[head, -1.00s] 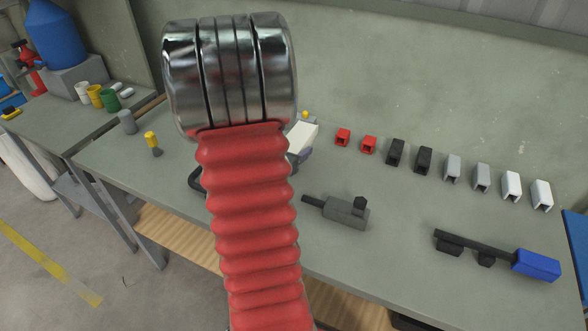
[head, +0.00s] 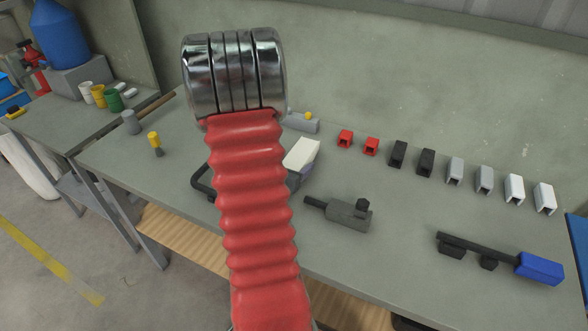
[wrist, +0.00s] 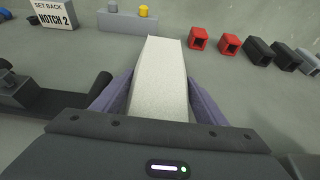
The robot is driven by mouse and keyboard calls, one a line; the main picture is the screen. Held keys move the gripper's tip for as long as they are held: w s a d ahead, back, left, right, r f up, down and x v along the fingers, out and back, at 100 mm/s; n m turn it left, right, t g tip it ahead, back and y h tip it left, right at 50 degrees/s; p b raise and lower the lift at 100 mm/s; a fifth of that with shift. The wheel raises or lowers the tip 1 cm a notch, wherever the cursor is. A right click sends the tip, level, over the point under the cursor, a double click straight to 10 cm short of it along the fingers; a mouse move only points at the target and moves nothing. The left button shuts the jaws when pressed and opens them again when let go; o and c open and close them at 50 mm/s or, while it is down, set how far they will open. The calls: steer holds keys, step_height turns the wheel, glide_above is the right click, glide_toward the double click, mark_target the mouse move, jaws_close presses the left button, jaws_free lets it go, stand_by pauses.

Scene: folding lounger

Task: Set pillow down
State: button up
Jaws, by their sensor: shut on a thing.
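The white, block-like pillow (head: 301,152) shows just right of my red arm in the head view. In the wrist view the pillow (wrist: 160,80) points away from me between the purple fingers. My gripper (wrist: 159,100) is shut on it, with one finger along each side. In the head view only a little of my gripper (head: 303,171) shows below the pillow. A dark frame (head: 200,182), perhaps the lounger, is largely hidden behind my arm. Dark parts (wrist: 60,103) also show at left in the wrist view. Contact between pillow and frame cannot be told.
A grey block with a yellow knob (head: 302,123) stands behind the pillow. Red, black, grey and white clips (head: 427,163) line the bench's back. A grey clamp-like tool (head: 345,213) and a blue-handled tool (head: 538,267) lie at right. A notch sign (wrist: 54,15) stands back left.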

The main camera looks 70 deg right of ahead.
steer(key=shift+f, duration=0.75)
steer(key=shift+f, duration=0.15)
steer(key=o, duration=1.1)
steer(key=shift+a+r, duration=0.15)
steer(key=shift+r, duration=0.1)
steer(key=shift+v, duration=3.55)
